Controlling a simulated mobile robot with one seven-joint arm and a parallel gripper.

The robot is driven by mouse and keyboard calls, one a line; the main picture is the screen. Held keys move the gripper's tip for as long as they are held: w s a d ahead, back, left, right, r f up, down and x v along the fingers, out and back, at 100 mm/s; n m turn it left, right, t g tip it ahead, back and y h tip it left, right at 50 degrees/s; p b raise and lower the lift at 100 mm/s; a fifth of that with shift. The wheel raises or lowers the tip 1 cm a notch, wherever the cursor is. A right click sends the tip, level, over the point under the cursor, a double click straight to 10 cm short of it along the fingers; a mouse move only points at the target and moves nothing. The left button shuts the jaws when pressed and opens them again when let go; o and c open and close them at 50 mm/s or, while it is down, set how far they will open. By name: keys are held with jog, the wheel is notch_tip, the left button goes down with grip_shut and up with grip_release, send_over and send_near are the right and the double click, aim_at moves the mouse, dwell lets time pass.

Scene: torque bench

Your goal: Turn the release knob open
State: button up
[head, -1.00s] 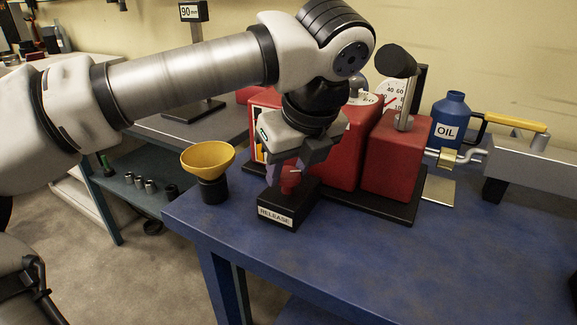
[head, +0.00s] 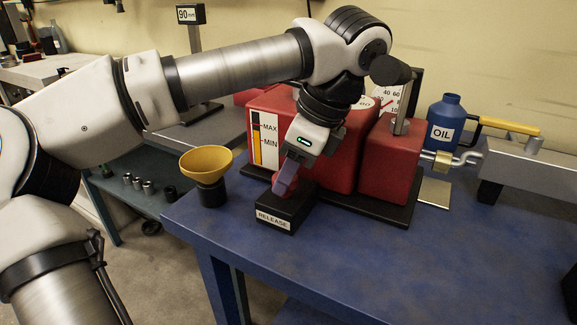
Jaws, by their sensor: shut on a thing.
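The release knob (head: 301,190) is red and sits on a black box (head: 289,207) with a white RELEASE label on its front. The box stands on the blue bench near its left front edge. My gripper (head: 287,183) points down and is shut on the knob, with its fingers covering much of it. The exact angle of the knob is hard to tell behind the fingers.
Red machine housings (head: 385,170) stand close behind my gripper, one with a MAX/MIN gauge (head: 265,140). A yellow funnel (head: 206,163) is left of the box. A blue oil can (head: 447,125) stands at the right. The front bench top (head: 400,260) is clear.

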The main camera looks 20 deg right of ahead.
jog(key=shift+n, duration=0.3)
jog(key=o, duration=1)
jog(key=shift+c, duration=0.2)
jog(key=shift+r, duration=0.15)
jog(key=p+v, duration=0.7)
jog(key=shift+d+p, duration=0.2)
jog(key=shift+p, duration=0.1)
jog(key=shift+r, duration=0.1)
